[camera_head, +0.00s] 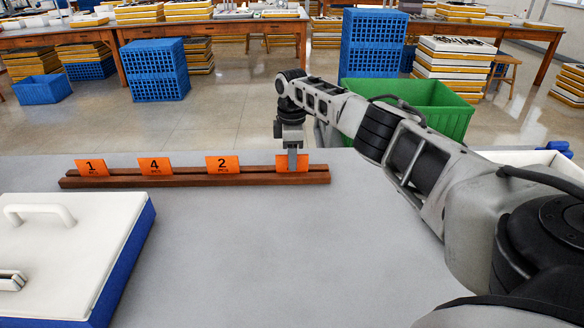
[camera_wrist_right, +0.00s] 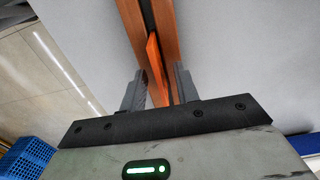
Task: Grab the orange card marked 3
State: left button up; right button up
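An orange card (camera_head: 284,164) stands in the slot of a brown wooden rack (camera_head: 190,181), at its right end. My right gripper (camera_head: 292,163) is over this card and hides its number. In the right wrist view, the fingers of my right gripper (camera_wrist_right: 160,80) are apart, one on each side of the upright orange card (camera_wrist_right: 154,55). Gaps show between card and fingers. Other orange cards stand in the rack to the left, marked 1 (camera_head: 92,167), 4 (camera_head: 155,166) and 2 (camera_head: 222,164). My left gripper is not in view.
A white-lidded blue box (camera_head: 90,235) with a handle sits at the left of the grey table (camera_head: 270,250). A green bin (camera_head: 425,100) and blue crates (camera_head: 155,70) stand beyond the table. The table middle is clear. My right arm spans the right side.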

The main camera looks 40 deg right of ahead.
jog(key=shift+f, duration=0.1)
grip_shut()
jog(key=shift+r, duration=0.75)
jog(key=s+a+r+p, duration=0.1)
jog(key=s+a+r, duration=0.2)
jog(key=a+r, duration=0.8)
jog(key=a, duration=0.2)
jog(key=shift+s+a+r, duration=0.2)
jog(key=shift+a+r, duration=0.1)
jog(key=shift+a, duration=0.05)
